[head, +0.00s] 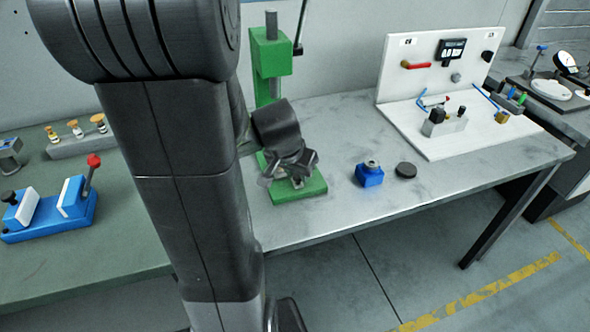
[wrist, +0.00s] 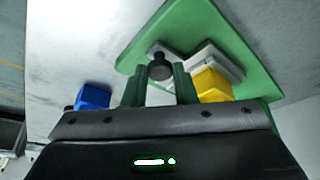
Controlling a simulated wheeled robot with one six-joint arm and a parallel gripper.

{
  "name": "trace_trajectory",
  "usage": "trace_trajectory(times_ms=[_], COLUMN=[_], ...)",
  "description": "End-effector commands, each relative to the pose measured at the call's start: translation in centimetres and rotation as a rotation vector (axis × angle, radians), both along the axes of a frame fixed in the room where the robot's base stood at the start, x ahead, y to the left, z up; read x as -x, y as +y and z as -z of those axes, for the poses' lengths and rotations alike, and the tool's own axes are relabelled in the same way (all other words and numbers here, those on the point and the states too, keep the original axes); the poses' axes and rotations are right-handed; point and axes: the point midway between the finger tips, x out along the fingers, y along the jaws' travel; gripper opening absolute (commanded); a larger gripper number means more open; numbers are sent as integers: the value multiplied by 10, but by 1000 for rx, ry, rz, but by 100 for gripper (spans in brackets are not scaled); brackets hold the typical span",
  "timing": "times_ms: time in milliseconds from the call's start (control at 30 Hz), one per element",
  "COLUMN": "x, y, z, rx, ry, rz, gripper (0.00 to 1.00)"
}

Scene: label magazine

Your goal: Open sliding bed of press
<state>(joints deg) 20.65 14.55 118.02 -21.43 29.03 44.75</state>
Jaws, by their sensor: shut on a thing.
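The green press (head: 270,58) stands on the grey bench, with its green base (head: 313,190) at the front. In the wrist view its green base plate (wrist: 200,22) carries a pale grey sliding bed (wrist: 205,55) with a yellow block (wrist: 212,86) by it. A black knob (wrist: 160,66) sits at the bed's end. My gripper (wrist: 160,80) is shut on the knob, one finger on each side. In the head view my gripper (head: 292,172) is low over the press base and hides most of the bed.
A blue block (head: 369,174) and a black disc (head: 405,170) lie right of the press. Farther right is a white panel fixture (head: 440,75). A blue clamp fixture (head: 50,222) is on the left bench.

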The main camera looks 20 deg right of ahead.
Motion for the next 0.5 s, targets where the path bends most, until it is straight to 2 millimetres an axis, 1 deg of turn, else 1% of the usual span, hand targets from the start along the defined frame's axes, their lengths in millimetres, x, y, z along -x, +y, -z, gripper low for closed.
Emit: trace_trajectory(times_ms=[100,133,233,500], x=[0,-1,-1,-1], y=[0,0,0,0], z=[-1,-1,-1,-1], rx=[1,1,1,0], ry=[-1,-1,-1,-1], rz=[0,0,0,0], gripper=[0,27,46,47])
